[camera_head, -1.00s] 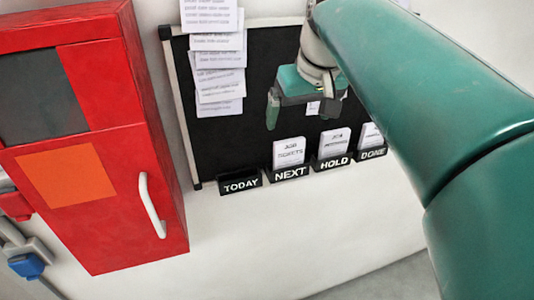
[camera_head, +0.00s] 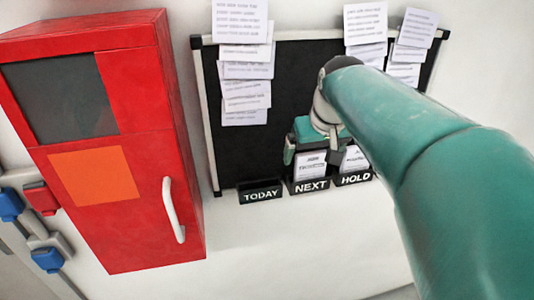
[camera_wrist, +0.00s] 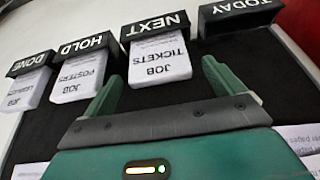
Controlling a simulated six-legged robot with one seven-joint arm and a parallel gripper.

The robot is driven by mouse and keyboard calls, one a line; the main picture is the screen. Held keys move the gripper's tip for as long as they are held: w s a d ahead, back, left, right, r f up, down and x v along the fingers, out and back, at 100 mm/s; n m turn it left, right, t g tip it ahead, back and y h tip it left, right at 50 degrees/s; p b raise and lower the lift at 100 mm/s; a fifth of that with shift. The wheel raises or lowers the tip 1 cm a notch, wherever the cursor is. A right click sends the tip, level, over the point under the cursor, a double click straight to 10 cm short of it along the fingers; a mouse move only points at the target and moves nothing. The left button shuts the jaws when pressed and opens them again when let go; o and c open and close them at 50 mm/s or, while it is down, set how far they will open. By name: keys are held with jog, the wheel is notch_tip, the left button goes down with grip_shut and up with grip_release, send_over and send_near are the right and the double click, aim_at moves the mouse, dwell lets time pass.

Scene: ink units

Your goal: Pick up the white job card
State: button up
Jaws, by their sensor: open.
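A white job card reading "JOB TICKETS" (camera_wrist: 160,57) stands in the black NEXT holder (camera_wrist: 155,24), upside down in the wrist view. It also shows in the head view (camera_head: 310,168), its top close to my gripper. My gripper (camera_wrist: 161,72) is open and empty, its two green fingers pointing toward the holders. The card's printed end lies between the fingertips as seen in the wrist view; I cannot tell the depth gap. In the head view my gripper (camera_head: 311,152) is just above the NEXT holder. White cards reading "JOB POSTERS" (camera_wrist: 80,77) and a partly readable one (camera_wrist: 25,90) stand in HOLD and DONE.
The black board (camera_head: 255,160) carries pinned white papers (camera_head: 240,22) along its top. The TODAY holder (camera_head: 260,192) shows no card. A red cabinet (camera_head: 150,225) with a white handle stands to the left. My arm hides the DONE holder in the head view.

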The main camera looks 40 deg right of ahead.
aim_at(310, 171)
jog(key=x, duration=0.3)
jog(key=shift+w+f, duration=0.1)
jog(key=shift+f, duration=0.05)
jog(key=c, duration=1.1)
jog(key=shift+o, duration=0.2)
